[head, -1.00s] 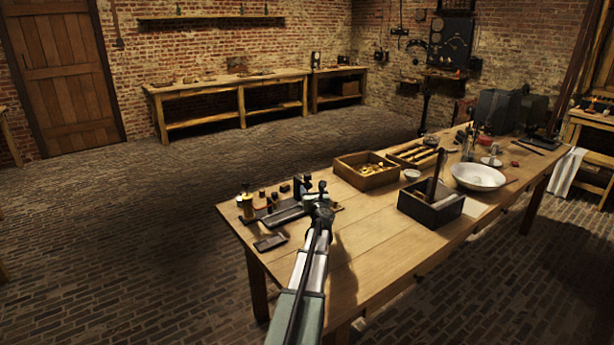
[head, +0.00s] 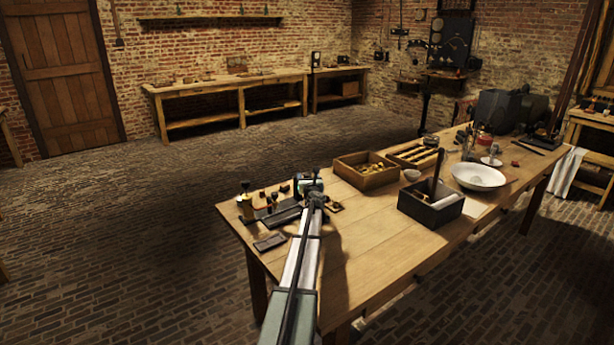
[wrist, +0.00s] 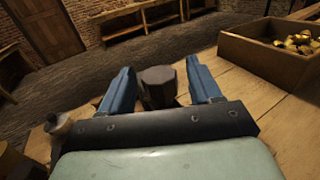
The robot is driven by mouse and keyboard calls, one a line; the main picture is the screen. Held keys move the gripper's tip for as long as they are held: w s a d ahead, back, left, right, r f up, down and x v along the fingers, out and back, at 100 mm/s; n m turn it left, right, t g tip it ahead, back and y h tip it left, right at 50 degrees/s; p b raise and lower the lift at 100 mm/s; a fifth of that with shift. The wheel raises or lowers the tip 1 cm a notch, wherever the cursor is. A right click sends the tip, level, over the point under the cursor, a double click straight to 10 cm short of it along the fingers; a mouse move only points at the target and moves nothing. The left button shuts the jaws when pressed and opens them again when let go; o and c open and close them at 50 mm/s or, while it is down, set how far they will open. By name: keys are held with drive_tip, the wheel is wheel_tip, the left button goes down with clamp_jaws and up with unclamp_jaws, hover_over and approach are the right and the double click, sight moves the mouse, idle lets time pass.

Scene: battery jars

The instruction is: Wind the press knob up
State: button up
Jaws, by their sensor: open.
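The press knob (wrist: 158,86) shows in the wrist view as a dark, faceted, upright head. My gripper (wrist: 158,68) has its two blue fingers spread, one on each side of the knob, with a visible gap on both sides. In the head view my gripper (head: 308,184) is over the press at the near left part of the table. There the gripper and wrist hide most of the press, and I cannot make out the knob.
The wooden table (head: 365,245) is bare to the right of my arm.

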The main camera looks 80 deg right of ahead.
drive_tip(key=shift+x, duration=1.25)
drive_tip(key=c, duration=1)
drive_tip(key=shift+o, duration=0.2)
